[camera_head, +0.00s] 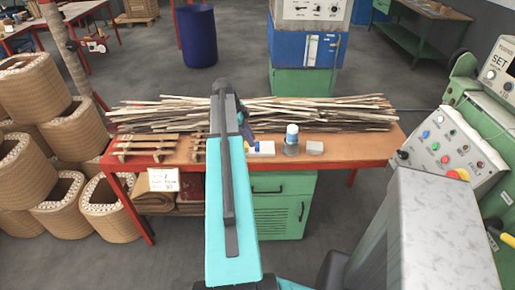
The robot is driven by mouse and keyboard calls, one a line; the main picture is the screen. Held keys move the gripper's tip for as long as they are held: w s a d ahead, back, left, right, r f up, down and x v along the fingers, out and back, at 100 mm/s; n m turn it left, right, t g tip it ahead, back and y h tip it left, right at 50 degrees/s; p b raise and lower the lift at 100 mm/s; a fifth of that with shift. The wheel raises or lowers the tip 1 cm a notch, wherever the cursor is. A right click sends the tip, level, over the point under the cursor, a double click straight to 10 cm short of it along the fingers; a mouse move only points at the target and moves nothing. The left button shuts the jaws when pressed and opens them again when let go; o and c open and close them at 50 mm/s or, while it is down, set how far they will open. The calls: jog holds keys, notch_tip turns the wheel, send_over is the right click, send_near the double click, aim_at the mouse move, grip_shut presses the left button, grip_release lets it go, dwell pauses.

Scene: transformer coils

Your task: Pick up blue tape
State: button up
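My teal arm reaches forward over the workbench (350,151). My gripper (246,130) is a small dark shape beyond the arm's far end, partly hidden by it. I cannot see whether its fingers are open or shut, or whether it holds anything. Just below it on the bench lies a small white item with blue on it (264,148). No clear roll of blue tape can be made out; that item may be it, or the tape may be hidden behind my arm. A jar with a white and blue top (291,138) stands to its right.
A pale grey block (314,148) lies right of the jar. A long pile of thin wooden strips (335,112) covers the bench's back. Wooden racks (146,147) are at the left. A control panel (440,145) stands at the right. The bench's front right is clear.

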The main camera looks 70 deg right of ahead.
aim_at(255, 152)
jog(key=shift+p+x, duration=1.2)
jog(key=shift+x, duration=1.4)
jog(key=shift+w, duration=0.1)
grip_shut()
